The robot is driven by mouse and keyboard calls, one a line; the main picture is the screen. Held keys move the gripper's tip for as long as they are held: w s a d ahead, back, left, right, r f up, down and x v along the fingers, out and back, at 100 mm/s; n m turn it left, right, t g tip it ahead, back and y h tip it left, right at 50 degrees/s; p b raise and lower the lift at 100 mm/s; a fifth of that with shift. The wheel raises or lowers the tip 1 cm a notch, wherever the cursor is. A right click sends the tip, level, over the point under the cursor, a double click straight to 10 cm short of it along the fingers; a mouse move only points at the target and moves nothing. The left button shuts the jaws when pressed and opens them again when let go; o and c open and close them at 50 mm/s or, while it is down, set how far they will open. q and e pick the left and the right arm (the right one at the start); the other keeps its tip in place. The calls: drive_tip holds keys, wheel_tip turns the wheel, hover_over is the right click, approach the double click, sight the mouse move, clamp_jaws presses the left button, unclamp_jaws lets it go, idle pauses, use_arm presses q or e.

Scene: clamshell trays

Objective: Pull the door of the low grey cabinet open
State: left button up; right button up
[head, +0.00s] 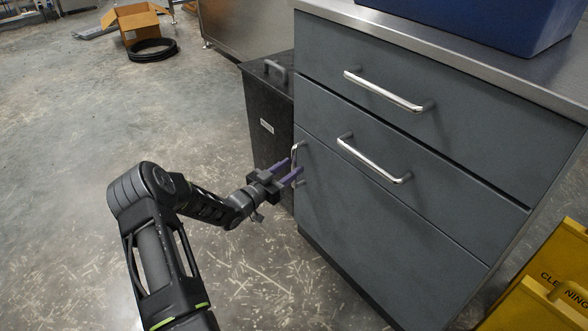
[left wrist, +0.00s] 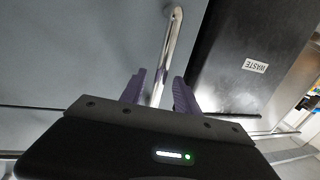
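The low grey cabinet has a door (head: 370,225) below two drawers, and the door looks closed. Its upright silver handle (head: 296,152) is near the door's left edge. My left gripper (head: 293,169) is at this handle with its purple fingers apart. In the left wrist view the handle (left wrist: 170,45) runs down between the two fingertips (left wrist: 160,82), with a small gap showing on each side. The handle's lower end is partly hidden by the fingers and the gripper body. My right gripper is not in view.
A dark waste bin (head: 262,125) stands close against the cabinet's left side. Two drawer handles (head: 383,92) project above the door. A yellow cleaning sign (head: 550,285) stands at the right. The floor (head: 80,190) at the left is open, with a cardboard box (head: 137,22) far back.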

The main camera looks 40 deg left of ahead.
use_arm(q)
drive_tip(key=shift+w+d, duration=0.1)
drive_tip(key=shift+w, duration=0.95)
drive_tip(key=shift+c, duration=0.4)
clamp_jaws()
